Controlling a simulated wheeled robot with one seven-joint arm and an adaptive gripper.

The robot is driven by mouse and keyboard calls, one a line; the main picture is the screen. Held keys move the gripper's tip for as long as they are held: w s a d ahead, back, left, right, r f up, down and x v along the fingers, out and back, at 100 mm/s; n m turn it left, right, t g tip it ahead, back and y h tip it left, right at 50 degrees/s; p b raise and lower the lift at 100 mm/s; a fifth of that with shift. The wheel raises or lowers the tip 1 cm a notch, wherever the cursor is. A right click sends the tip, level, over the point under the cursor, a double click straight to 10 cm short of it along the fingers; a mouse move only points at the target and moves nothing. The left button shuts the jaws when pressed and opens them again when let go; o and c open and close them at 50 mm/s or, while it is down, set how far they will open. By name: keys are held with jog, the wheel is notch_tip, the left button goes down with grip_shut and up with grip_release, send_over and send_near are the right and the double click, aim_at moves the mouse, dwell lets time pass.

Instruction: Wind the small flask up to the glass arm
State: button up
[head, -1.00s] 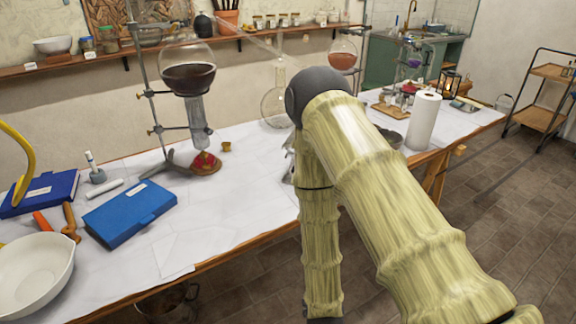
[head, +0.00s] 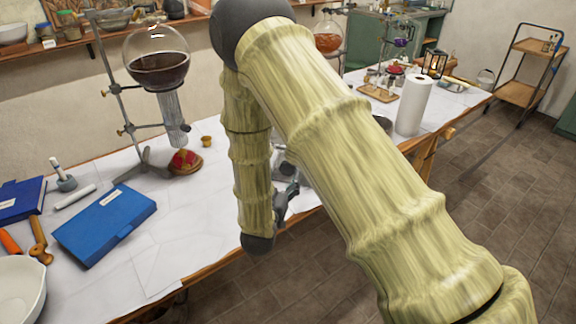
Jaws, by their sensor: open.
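A large round flask of dark liquid (head: 158,70) hangs on a metal stand (head: 112,85) at left. My raised arm covers the middle of the view, and I see neither the small flask nor the glass arm behind it. My gripper (head: 287,197) shows only in part, dark grey, beside the lower end of my forearm at the table's front edge. It is open, and nothing shows between its fingers. A grey metal piece (head: 284,168) is just above it, half hidden; I cannot tell what it is.
The white-topped table (head: 150,250) holds a blue box (head: 105,222), a red and tan cushion (head: 185,162), a small brass cup (head: 207,141) and a white bowl (head: 20,290) at left. A paper towel roll (head: 413,105) stands at right. The floor (head: 480,190) in front is clear.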

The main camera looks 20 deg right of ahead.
aim_at(287, 169)
jog(key=x, duration=0.4)
jog(key=shift+s+d+r+p, duration=0.1)
jog(key=shift+p, duration=0.25)
jog(key=shift+x, duration=1.05)
jog(key=c, duration=1)
